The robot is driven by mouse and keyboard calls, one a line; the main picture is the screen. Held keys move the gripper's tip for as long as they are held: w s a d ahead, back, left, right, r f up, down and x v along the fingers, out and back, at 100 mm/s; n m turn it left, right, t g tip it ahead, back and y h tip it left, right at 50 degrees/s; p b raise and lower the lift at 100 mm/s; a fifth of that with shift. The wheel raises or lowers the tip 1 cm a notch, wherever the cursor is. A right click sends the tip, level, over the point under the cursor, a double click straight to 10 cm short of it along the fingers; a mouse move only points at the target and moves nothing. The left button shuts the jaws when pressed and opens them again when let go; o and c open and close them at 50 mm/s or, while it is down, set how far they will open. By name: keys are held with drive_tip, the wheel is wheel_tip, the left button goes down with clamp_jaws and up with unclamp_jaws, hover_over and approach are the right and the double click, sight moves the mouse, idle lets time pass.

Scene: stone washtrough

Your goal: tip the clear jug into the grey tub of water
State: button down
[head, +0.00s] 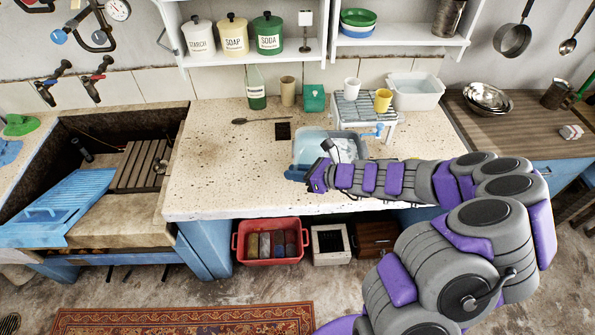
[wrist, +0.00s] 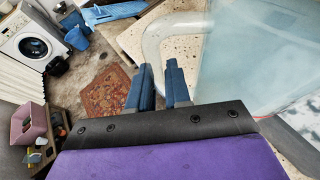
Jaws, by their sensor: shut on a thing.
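The clear jug (head: 309,146) shows as a pale bluish see-through vessel at the front middle of the stone counter. In the wrist view its wall (wrist: 250,60) fills the right side, with a curved clear handle (wrist: 155,42) on its left. My gripper (head: 317,178) is at the jug's near side. In the wrist view my gripper (wrist: 160,82) has its blue fingers shut on the lower end of the handle. A pale grey-white tub (head: 416,94) stands at the back right of the counter. I cannot tell the water level in it or the jug's exact tilt.
A green bottle (head: 256,92) and a spoon (head: 260,120) are further left. The counter's left part is clear. A stone sink (head: 185,125) lies beyond it.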

sight(297, 162)
drive_tip(key=shift+r+p, duration=0.4)
drive_tip(key=shift+p, duration=0.4)
drive_tip(key=shift+r+p, duration=0.1)
drive_tip(key=shift+p, duration=0.25)
drive_tip(key=shift+r+m+p, duration=0.15)
drive_tip(key=shift+m+p, duration=0.15)
drive_tip(key=shift+p, duration=0.35)
drive_tip(key=shift+r+g+p, duration=0.15)
drive_tip(key=shift+g+p, duration=0.15)
drive_tip(key=shift+p, duration=0.4)
drive_tip(key=shift+r+m+y+p, duration=0.25)
drive_tip(key=shift+m+y+p, duration=0.05)
drive_tip(key=shift+p, duration=0.5)
drive_tip(key=shift+r+p, duration=0.2)
drive_tip(key=shift+p, duration=0.6)
drive_tip(key=shift+r+m+g+p, duration=0.1)
drive_tip(key=shift+m+g+p, duration=0.2)
drive_tip(key=shift+p, duration=0.1)
drive_tip(key=p, duration=0.2)
drive_tip(key=shift+w+r+m+y+p, duration=0.1)
drive_tip(key=shift+r+m+y+p, duration=0.2)
drive_tip(key=shift+r+p, duration=0.1)
drive_tip(key=shift+d+r+p, duration=0.1)
drive_tip(key=shift+r+p, duration=0.05)
drive_tip(key=shift+p, duration=0.45)
